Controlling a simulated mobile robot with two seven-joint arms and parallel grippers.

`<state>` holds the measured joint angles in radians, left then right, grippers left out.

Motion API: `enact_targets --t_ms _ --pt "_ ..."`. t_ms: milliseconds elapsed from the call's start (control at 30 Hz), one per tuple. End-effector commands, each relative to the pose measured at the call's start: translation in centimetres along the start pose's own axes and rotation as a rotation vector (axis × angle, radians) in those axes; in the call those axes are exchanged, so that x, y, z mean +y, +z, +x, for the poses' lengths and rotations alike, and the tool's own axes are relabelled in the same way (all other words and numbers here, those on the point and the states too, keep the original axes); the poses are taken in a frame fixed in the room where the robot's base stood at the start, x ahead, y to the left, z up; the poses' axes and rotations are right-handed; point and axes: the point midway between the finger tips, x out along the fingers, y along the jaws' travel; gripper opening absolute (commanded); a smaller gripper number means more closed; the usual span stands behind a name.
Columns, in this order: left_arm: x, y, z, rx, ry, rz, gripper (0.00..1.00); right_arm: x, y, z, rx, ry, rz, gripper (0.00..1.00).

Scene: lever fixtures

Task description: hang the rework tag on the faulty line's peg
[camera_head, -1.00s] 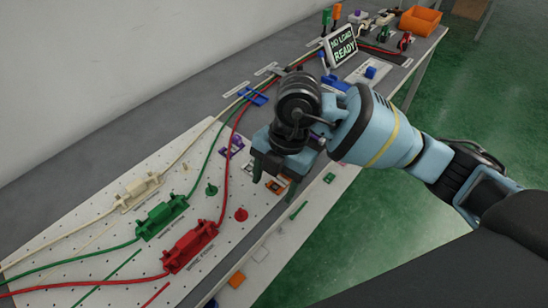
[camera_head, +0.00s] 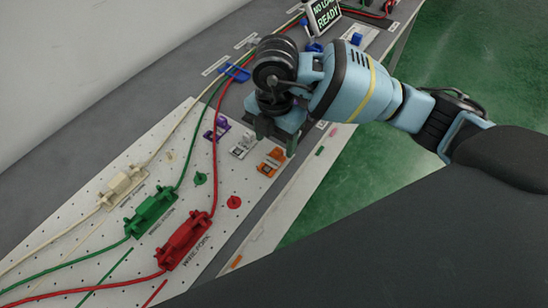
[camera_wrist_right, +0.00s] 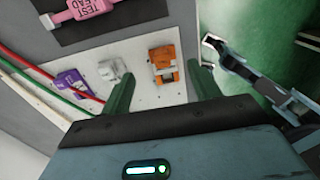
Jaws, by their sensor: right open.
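Three small tags or clips stand on the white pegboard (camera_head: 120,235): a purple one (camera_head: 217,129), a white one (camera_head: 242,146) and an orange one (camera_head: 271,162). Their print is too small to read, so I cannot tell which is the rework tag. A green peg (camera_head: 200,178) and a red peg (camera_head: 233,202) stand beside the green block (camera_head: 151,212) and red block (camera_head: 185,240); a cream block (camera_head: 122,187) is farther left. My right gripper (camera_head: 277,138) is open and empty above the tags; in the wrist view the orange tag (camera_wrist_right: 164,65) shows between its fingers. My left gripper is out of view.
Cream, green and red cables run along the board through a blue clip (camera_head: 235,73). A screen (camera_head: 325,14) reading "NO LOAD READY" stands at the back. A pink "TEST LEAD" piece (camera_wrist_right: 88,8) lies on a dark patch. The wall borders the left.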

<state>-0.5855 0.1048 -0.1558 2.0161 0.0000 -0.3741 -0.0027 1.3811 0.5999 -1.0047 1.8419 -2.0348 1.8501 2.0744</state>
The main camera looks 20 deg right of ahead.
Motion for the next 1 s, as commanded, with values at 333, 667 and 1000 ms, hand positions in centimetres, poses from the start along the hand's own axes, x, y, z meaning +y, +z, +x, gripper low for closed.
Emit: enact_targets --t_ms 333,667,1000 --pt "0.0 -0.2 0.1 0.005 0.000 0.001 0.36 -0.5 0.0 4.2 0.001 -0.003 0.000 0.62" --pt "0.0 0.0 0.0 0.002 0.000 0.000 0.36 -0.5 0.0 4.4 0.000 -0.001 -0.001 0.53" --pt "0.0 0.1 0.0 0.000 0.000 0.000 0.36 -0.5 0.0 4.3 0.000 -0.001 -0.001 0.14"
